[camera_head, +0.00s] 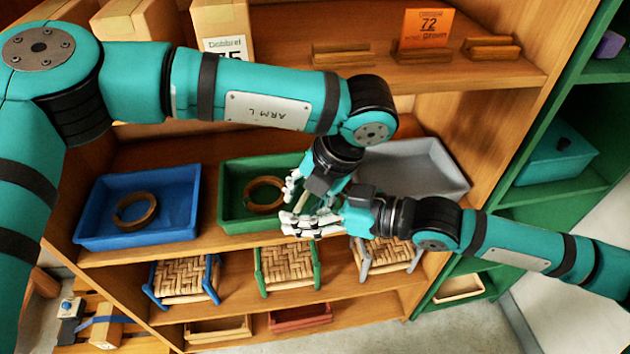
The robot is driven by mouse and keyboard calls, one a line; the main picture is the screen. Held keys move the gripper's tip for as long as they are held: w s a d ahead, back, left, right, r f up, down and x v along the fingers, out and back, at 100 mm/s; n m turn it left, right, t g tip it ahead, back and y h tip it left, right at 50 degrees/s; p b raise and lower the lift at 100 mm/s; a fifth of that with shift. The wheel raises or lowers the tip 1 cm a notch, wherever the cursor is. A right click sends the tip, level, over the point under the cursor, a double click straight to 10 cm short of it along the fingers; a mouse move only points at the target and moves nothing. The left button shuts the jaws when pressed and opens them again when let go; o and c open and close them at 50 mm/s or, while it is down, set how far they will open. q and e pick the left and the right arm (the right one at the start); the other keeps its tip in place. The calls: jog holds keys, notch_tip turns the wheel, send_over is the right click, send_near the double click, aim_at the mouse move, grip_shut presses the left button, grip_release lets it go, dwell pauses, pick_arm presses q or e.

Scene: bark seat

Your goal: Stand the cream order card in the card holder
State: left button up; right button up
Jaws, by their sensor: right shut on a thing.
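My two grippers meet in front of the green tray's right side. A narrow pale cream piece (303,195) shows between them, probably the cream order card seen near edge-on. My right gripper (298,222) is shut on it; its fingers hide much of it. My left gripper (290,185) is just above, close to the same piece; whether its fingers touch it I cannot tell. On the top shelf are wooden card holders: a left one (343,55) that looks empty, a middle one (418,53) with an orange card (425,28) marked 72, and a right one (490,48).
The middle shelf holds a blue tray (100,240) and a green tray (228,205), each with a wooden ring, and a grey tray (415,170). Woven stools (287,268) stand below. Cardboard boxes (222,20) stand at top left. My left arm crosses before the upper shelf.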

pick_arm(q)
jog(key=shift+w+a+f, duration=0.1)
jog(key=shift+a+f, duration=0.1)
jog(key=shift+f, duration=0.45)
grip_shut()
pick_arm(e)
jog(key=o, duration=0.8)
jog(key=shift+o, duration=0.2)
